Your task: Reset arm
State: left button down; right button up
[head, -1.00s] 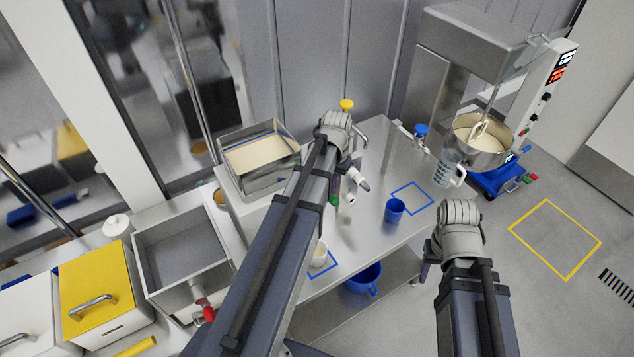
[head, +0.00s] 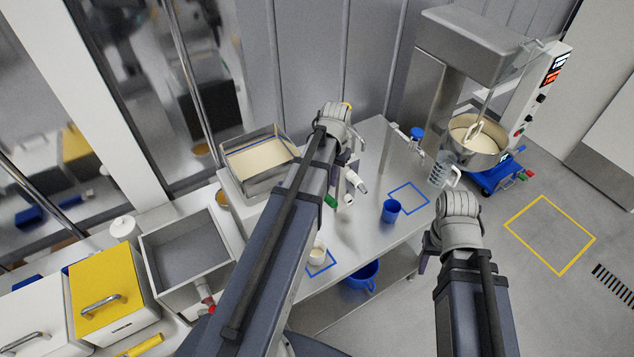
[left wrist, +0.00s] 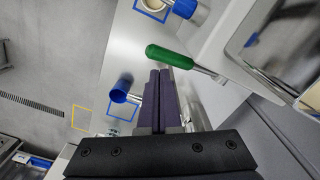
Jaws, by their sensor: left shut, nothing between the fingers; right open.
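My left arm reaches over the steel table (head: 345,243). The left wrist view shows its gripper (left wrist: 160,75) shut, with dark purple fingers together and nothing between them. A green-handled tool (left wrist: 168,56) lies close to the fingertips in that view; whether they touch is unclear. Its green end also shows beside my left arm in the head view (head: 330,201). My right arm stands past the table's right edge. Of its gripper only a small purple part (head: 424,262) shows; it is open, and its fingertips are mostly hidden behind the wrist.
A clear jug (head: 445,169) is near the mixer bowl (head: 477,142). A steel pan (head: 258,165) and a yellow-lidded bin (head: 103,292) stand left. The yellow-marked floor square (head: 550,235) is clear.

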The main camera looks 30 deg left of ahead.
pick_arm(q)
jog(key=shift+f, duration=0.1)
jog(key=s+d+f+m+b, duration=0.2)
jog(key=s+d+f+b, duration=0.5)
jog(key=d+f+b, duration=0.3)
jog(key=s+d+f+m+y+b, duration=0.1)
jog(key=s+d+f+b, duration=0.5)
jog(key=d+f+b, duration=0.5)
jog(key=shift+s+d+f+m+b, duration=0.2)
jog(key=shift+s+f+m+b, duration=0.15)
jog(key=shift+m+b, duration=0.1)
